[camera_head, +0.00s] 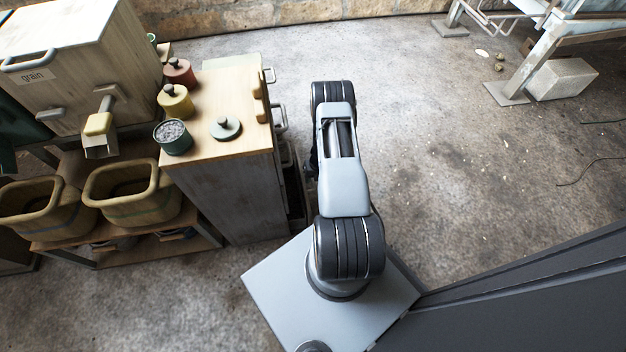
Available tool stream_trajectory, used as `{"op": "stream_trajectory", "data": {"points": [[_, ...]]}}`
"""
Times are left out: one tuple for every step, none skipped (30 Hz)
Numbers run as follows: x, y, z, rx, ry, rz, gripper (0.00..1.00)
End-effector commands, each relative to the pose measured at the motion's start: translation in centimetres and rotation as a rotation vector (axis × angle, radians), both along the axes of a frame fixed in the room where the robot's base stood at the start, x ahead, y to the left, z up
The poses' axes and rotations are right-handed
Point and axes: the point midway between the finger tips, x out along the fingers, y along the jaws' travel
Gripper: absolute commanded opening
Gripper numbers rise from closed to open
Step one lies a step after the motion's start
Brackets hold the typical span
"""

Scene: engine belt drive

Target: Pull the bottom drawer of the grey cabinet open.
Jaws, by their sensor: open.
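The grey cabinet (235,200) stands left of my arm, with a wooden top and its drawer side facing right. Metal handles (280,118) show along that side, seen steeply from above. Low on that side, a narrow dark shape with a pale edge (297,200) juts a little past the cabinet's side. It looks like the bottom drawer standing partly out, but I cannot tell how far. The bottom handle is not clearly visible. My arm reaches forward beside the drawers and hides the floor there. My gripper is hidden below the arm, and its fingers cannot be made out.
Jars (174,102) and a round grey lid (226,128) stand on the cabinet top. A bench with wooden tubs (130,193) and a grain box (75,60) adjoins it on the left. Open floor (470,170) lies right of my arm. A stone block (562,79) sits far right.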

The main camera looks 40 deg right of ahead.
Motion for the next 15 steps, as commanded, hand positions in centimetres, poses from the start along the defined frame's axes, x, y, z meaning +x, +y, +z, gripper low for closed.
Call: {"op": "stream_trajectory", "data": {"points": [[0.03, 0.04, -0.26, 0.0, 0.0, 0.001, 0.4], [0.04, 0.05, -0.3, 0.0, 0.0, 0.001, 0.4], [0.05, 0.06, -0.35, 0.0, 0.0, 0.001, 0.4], [0.05, 0.07, -0.37, 0.0, 0.0, 0.001, 0.4], [0.05, 0.07, -0.37, 0.0, 0.0, 0.001, 0.4], [0.06, 0.08, -0.37, 0.0, 0.0, 0.001, 0.4], [0.06, 0.08, -0.37, 0.0, 0.0, 0.001, 0.4], [0.06, 0.07, -0.36, 0.0, 0.0, 0.001, 0.4], [0.06, 0.07, -0.35, 0.0, 0.0, 0.001, 0.4], [0.06, 0.07, -0.35, 0.0, 0.0, 0.001, 0.4], [0.06, 0.07, -0.35, 0.0, 0.0, 0.001, 0.4], [0.05, 0.08, -0.35, 0.0, 0.0, 0.001, 0.37], [0.05, 0.08, -0.35, 0.0, 0.0, 0.001, 0.34], [0.05, 0.08, -0.35, 0.0, 0.0, 0.001, 0.32], [0.05, 0.08, -0.35, 0.0, 0.0, 0.001, 0.28]]}}
